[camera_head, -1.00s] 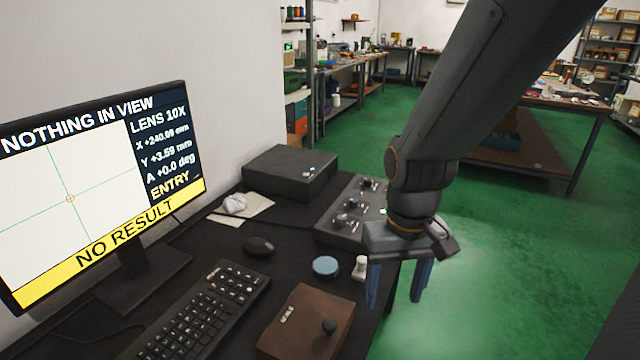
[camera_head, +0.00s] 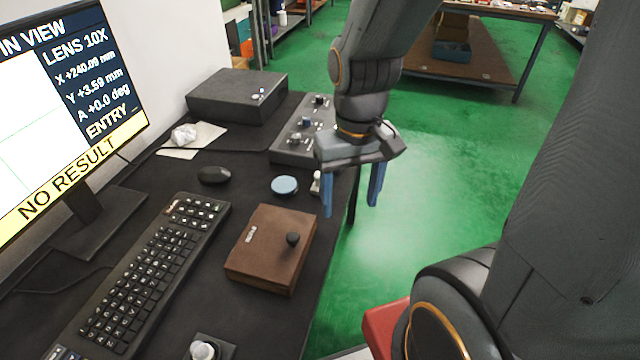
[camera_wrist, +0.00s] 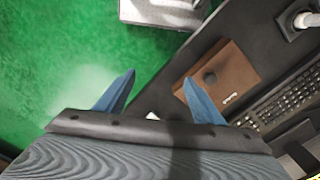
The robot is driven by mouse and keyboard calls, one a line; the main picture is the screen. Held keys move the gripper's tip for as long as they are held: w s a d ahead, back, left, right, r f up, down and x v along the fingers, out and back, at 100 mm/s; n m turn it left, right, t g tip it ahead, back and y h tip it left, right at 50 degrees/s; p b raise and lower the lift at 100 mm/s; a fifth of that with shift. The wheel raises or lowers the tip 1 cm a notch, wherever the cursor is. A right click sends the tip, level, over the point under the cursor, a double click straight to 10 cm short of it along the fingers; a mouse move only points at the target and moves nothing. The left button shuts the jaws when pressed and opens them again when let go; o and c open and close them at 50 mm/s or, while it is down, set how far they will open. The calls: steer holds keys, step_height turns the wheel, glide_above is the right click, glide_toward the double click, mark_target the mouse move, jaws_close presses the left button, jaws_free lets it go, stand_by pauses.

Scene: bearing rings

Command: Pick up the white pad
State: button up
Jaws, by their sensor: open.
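My gripper (camera_head: 350,210) is open and points down by the right edge of the desk, well to the right of the pad. Its two blue fingers have nothing between them. The fingers also show in the wrist view (camera_wrist: 159,76), apart, with green floor and desk edge beyond.
A brown box (camera_head: 268,250) with a black knob, a blue disc (camera_head: 284,185), a small white-topped piece (camera_head: 316,184), a keyboard (camera_head: 150,280) and a mouse (camera_head: 214,175) stand on the desk. A control box (camera_head: 300,140) and dark case (camera_head: 235,98) are behind. A monitor (camera_head: 110,75) stands left.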

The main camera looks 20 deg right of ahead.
steer(key=w+d+f+n+t+y+p, duration=0.1)
steer(key=w+f+n+y, duration=0.15)
steer(key=w+n, duration=0.55)
steer(key=w+d+f+n+t+y+p, duration=0.1)
steer(key=w+f+n+y+p, duration=0.3)
steer(key=w, duration=0.6)
steer(key=shift+w+a+f+n+h+b, duration=0.15)
steer(key=shift+a+f+h, duration=0.25)
steer(key=shift+f, duration=0.55)
steer(key=shift+w+a+f+n+h+b, duration=0.1)
steer(key=shift+w+a+f+n+h, duration=0.25)
steer(key=shift+f, duration=0.65)
steer(key=shift+w+a+f+h+b, duration=0.2)
steer(key=shift+f+h, duration=0.3)
steer(key=shift+f, duration=0.45)
steer(key=shift+s, duration=0.1)
steer(key=c, duration=1.3)
steer(key=shift+o, duration=0.2)
step_height(320, 180, up, 28)
steer(key=b, duration=0.2)
